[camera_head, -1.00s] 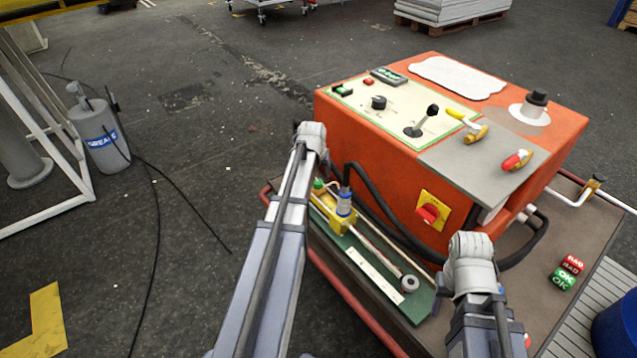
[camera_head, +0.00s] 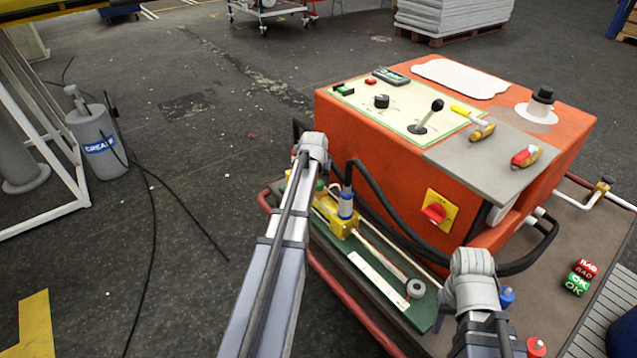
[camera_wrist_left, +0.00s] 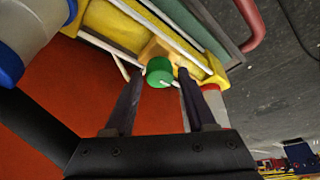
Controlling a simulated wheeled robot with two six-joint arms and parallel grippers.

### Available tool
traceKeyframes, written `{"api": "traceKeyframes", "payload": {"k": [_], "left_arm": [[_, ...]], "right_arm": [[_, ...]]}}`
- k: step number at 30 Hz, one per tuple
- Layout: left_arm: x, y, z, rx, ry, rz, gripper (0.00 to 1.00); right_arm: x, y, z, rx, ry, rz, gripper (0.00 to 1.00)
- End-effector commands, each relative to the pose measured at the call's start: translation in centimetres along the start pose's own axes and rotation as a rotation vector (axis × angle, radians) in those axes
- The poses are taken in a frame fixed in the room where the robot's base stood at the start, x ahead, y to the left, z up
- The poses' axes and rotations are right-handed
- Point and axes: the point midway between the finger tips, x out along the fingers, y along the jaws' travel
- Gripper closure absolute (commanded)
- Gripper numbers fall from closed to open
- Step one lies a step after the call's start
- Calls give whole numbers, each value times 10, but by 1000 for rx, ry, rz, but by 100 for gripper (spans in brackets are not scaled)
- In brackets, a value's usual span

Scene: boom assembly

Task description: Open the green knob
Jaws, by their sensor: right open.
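The green knob (camera_wrist_left: 159,71) sits on a yellow block (camera_head: 338,219), below a brass-coloured fitting in the left wrist view. In the head view only a small green spot (camera_head: 320,186) shows beside my left arm. My left gripper (camera_wrist_left: 158,76) is open; its two dark fingers stand on either side of the knob, with a gap at each side. I cannot tell how deep the knob lies between them. In the head view its fingers are mostly hidden behind my wrist. My right gripper (camera_head: 446,308) is open by the front right corner, largely hidden by its wrist.
The orange machine (camera_head: 400,190) with a control panel fills the space behind. A black hose (camera_head: 383,212) loops close to the yellow block.

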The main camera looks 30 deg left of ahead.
Motion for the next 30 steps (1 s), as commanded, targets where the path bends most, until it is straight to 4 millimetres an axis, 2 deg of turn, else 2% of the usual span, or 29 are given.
{"api": "traceKeyframes", "payload": {"k": [2, 14, 23, 30], "left_arm": [[0, 0, 0, 0, 0, 0, 54], [0, 0, 0, 0, 0, 0, 99], [0, 0, 0, -9, 0, -4, 100], [0, 2, 0, -102, 0, -43, 100]], "right_arm": [[0, 0, 0, 0, 0, 0, 50], [0, 0, 0, 0, 0, 0, 50], [0, 0, 0, 0, 0, 0, 50], [0, 0, 0, 0, 0, 0, 50]]}}
